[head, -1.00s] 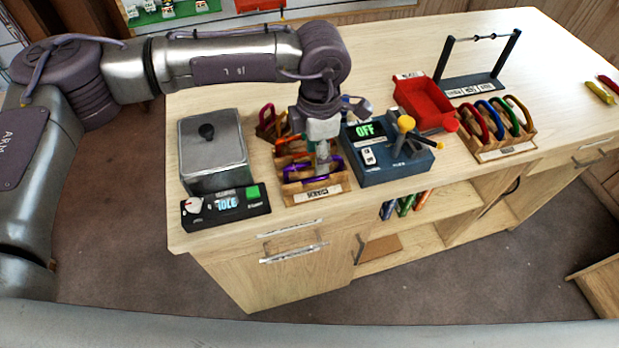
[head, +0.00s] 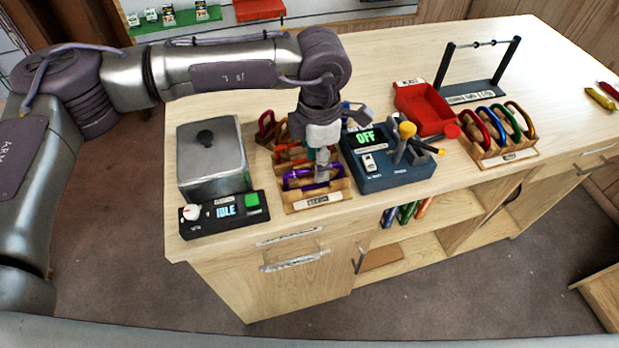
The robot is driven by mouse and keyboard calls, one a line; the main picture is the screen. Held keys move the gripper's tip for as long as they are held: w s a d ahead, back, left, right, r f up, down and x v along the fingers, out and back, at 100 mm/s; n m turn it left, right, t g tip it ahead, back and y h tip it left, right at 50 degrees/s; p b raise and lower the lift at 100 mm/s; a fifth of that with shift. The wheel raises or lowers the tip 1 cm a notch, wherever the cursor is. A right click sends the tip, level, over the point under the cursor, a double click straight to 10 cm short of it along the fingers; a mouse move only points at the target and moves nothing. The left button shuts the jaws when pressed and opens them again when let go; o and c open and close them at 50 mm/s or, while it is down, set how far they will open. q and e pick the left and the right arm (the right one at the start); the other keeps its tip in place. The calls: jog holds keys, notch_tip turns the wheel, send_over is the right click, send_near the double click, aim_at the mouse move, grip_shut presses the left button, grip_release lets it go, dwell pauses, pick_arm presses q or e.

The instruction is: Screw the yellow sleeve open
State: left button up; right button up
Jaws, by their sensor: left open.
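My left gripper (head: 322,168) points down over the near wooden rack (head: 318,201), at the purple carabiner (head: 298,185) in its front slot. It is open, and its fingers partly hide the carabiner. I cannot tell whether they touch it. Orange carabiners (head: 290,153) sit behind the purple one. I cannot make out a yellow sleeve on any carabiner here. A yellow knob (head: 407,130) stands on the blue device (head: 390,178), whose display reads OFF. My right gripper is not in view.
A metal box with a black knob (head: 212,160) and a control unit reading IDLE (head: 226,211) stand left of the rack. A red tray (head: 424,108), a rack of coloured carabiners (head: 508,156) and a dark bar stand (head: 474,92) are to the right. The far right tabletop is mostly clear.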

pick_arm(q)
jog(key=shift+s+d+b, duration=0.2)
jog(key=shift+s+b, duration=0.1)
jog(key=shift+s, duration=0.3)
jog(key=shift+s+d+b, duration=0.2)
jog(key=shift+s+b, duration=0.05)
jog(key=shift+s, duration=0.3)
jog(key=shift+f, duration=0.15)
jog(key=shift+f+b, duration=1.3)
jog(key=shift+b, duration=0.1)
jog(key=shift+w, duration=0.1)
jog(key=shift+w+a+b, duration=0.2)
jog(key=shift+w+b, duration=0.05)
jog(key=shift+w, duration=0.3)
jog(key=shift+w+a+b, duration=0.2)
jog(key=shift+w, duration=0.3)
jog(key=shift+r, duration=0.1)
jog(key=shift+s+r+p, duration=0.25)
jog(key=shift+r+p, duration=0.1)
jog(key=shift+r, duration=0.35)
jog(key=shift+s+r+p, duration=0.2)
jog(key=shift+r+p, duration=0.1)
jog(key=shift+r, duration=0.4)
